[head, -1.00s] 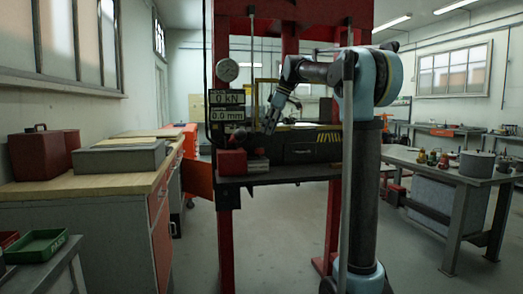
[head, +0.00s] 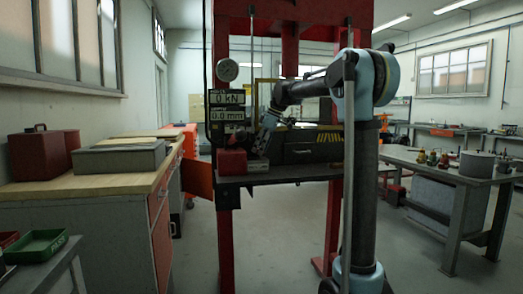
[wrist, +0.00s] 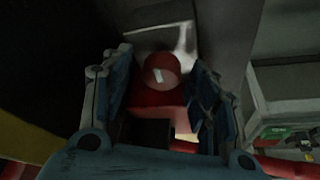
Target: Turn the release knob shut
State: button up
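The round red release knob (wrist: 162,72) with a small white mark shows in the wrist view, in front of a pale plate. My gripper (wrist: 160,88) is open, with one blue finger on each side of the knob and gaps visible between. I cannot tell how deep the knob sits between the fingertips. In the head view my gripper (head: 259,148) points down at the left side of the red press frame (head: 223,250), close to a red box (head: 232,161). The knob is not clear in the head view.
A gauge (head: 227,70) and displays reading 0 kN (head: 227,98) and 0.0 mm (head: 227,115) hang on the left post. A dark block with yellow stripes (head: 300,151) lies right of my gripper. A workbench (head: 90,205) stands left, a metal table (head: 450,170) right.

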jog(key=c, duration=1)
jog(key=shift+m, duration=0.4)
jog(key=m+t, duration=0.1)
jog(key=m, duration=0.3)
jog(key=shift+t+h, duration=0.4)
jog(key=m+t+h, duration=0.1)
jog(key=m, duration=0.3)
jog(key=shift+s+a, duration=0.15)
jog(key=m+h, duration=0.1)
jog(key=m, duration=0.2)
jog(key=m+t+h, duration=0.1)
jog(key=m, duration=0.1)
jog(key=shift+a+m, duration=0.15)
jog(key=shift+m, duration=0.25)
jog(key=shift+m+h, duration=0.8)
jog(key=shift+m, duration=0.8)
jog(key=shift+s, duration=0.1)
